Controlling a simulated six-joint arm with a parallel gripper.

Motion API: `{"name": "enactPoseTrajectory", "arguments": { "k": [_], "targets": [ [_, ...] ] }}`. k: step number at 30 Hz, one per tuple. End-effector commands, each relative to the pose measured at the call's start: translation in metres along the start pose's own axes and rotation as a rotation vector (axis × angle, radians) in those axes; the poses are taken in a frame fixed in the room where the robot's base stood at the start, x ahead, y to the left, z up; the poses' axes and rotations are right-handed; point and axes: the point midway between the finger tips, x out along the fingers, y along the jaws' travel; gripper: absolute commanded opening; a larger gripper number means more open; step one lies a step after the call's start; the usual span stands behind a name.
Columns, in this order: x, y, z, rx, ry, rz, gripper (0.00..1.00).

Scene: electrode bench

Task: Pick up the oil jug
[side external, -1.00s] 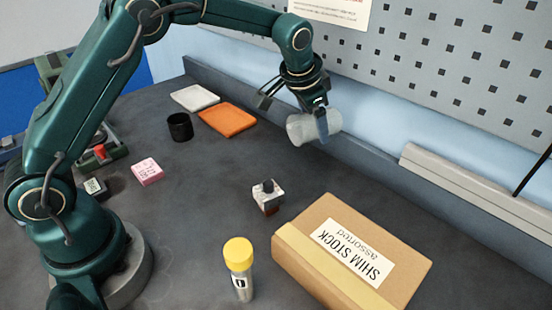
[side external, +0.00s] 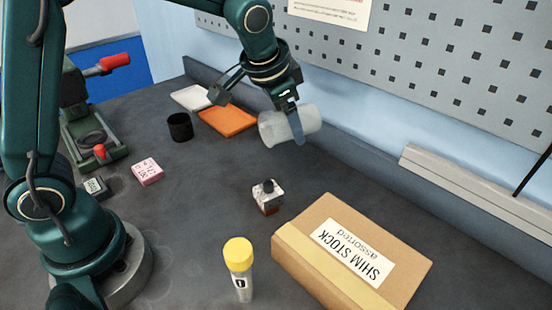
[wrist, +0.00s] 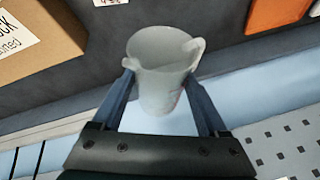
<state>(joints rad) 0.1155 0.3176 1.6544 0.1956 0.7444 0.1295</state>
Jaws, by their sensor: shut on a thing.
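The oil jug, a pale translucent grey vessel (side external: 290,124), is held in the air near the back wall, lying on its side in the side external view. In the wrist view the jug (wrist: 160,75) shows its open mouth and a handle or spout at its upper right. My gripper (side external: 296,122) is shut on the jug. In the wrist view its two blue fingers (wrist: 160,90) press on either side of the jug's body. The jug's inside is too plain to tell whether it holds anything.
An orange tray (side external: 227,121), a white tray (side external: 190,97), a black cup (side external: 180,127) and a pink block (side external: 147,171) are farther left.

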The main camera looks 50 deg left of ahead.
Motion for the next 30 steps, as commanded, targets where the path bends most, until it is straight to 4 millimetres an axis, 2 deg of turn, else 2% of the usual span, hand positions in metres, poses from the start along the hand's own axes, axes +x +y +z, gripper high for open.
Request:
{"name": "enactPoseTrajectory", "arguments": {
  "k": [9, 15, 23, 30],
  "targets": [
    [-0.030, 0.021, 0.058, 0.001, 0.003, 0.000, 0.12],
    [-0.043, 0.030, 0.085, 0.002, 0.004, 0.000, 0.12],
    [-0.051, 0.036, 0.100, 0.002, -0.013, 0.001, 0.12],
    [-0.053, 0.045, 0.108, -0.059, -0.208, -0.009, 0.12]
  ]
}}
